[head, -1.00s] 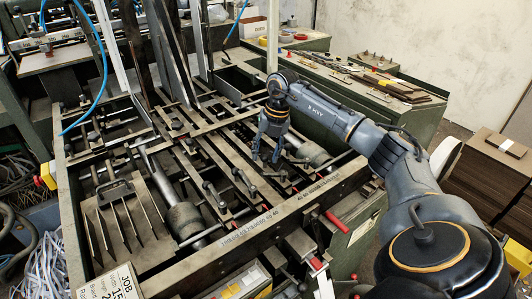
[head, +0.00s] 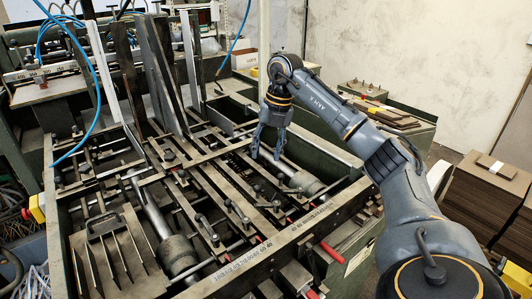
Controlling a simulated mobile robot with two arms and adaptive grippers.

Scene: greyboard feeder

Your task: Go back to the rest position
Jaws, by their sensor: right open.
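My right gripper (head: 267,143) hangs at the end of my right arm, above the right part of the feeder machine (head: 265,252). Its fingers point down and are apart, with nothing between them. It appears above the bars and rollers of the feeder. My left gripper is not in view.
A ruler-marked front rail runs along the feeder's near edge, with a red handle (head: 333,254) beside it. Stacks of greyboard (head: 484,192) stand at the right. A green bench (head: 421,135) with small boards is behind my arm. A blue hose (head: 97,95) hangs at the left.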

